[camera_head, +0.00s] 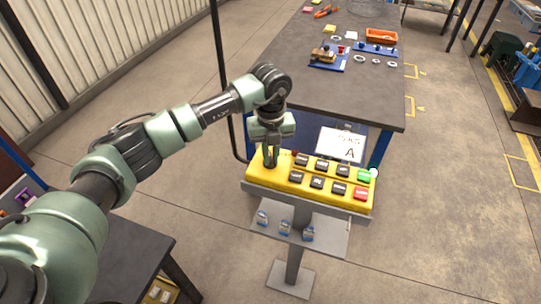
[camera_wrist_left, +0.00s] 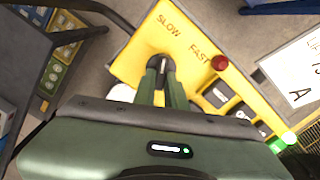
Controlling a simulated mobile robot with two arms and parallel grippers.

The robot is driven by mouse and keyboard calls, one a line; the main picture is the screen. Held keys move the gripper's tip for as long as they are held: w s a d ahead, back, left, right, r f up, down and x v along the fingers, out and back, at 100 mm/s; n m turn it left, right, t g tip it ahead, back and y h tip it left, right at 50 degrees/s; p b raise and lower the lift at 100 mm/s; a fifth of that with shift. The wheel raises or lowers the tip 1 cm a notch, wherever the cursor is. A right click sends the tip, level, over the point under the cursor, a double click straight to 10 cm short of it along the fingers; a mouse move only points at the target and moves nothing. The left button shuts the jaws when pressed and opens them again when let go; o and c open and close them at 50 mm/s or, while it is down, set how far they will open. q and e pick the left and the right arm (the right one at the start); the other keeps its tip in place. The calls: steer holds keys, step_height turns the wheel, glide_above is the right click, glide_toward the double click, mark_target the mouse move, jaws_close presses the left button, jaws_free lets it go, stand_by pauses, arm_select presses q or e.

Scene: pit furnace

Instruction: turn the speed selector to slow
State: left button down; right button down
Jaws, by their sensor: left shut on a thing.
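The yellow control panel (camera_head: 257,173) stands on a grey pedestal below the middle of the head view. My left gripper (camera_head: 270,160) reaches down onto the panel's left end. In the left wrist view its fingers (camera_wrist_left: 165,82) are shut on the dark round speed selector (camera_wrist_left: 159,63), which carries a pale pointer mark. The fingers and their shadow partly cover the selector, so its exact setting is hard to tell. The printed SLOW label (camera_wrist_left: 169,25) lies above the selector, and the FAST label (camera_wrist_left: 199,57) lies to its right. My right gripper is not in view.
A red round lamp or button (camera_wrist_left: 220,62) sits close beside FAST. Several black buttons, a green button (camera_head: 363,176) and a red button (camera_head: 360,193) fill the panel's right. A shelf with padlock-like items (camera_head: 285,227) hangs below. A workbench (camera_head: 320,85) stands behind.

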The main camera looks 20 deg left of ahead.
mark_target(271, 159)
arm_select(q)
steer(key=shift+w+r, duration=0.1)
steer(key=c, duration=1.5)
jaws_free()
steer(key=shift+o, duration=0.2)
step_height(271, 159, up, 7)
steer(key=shift+f+b, duration=0.15)
steer(key=shift+b, duration=1)
steer(key=shift+r, duration=0.5)
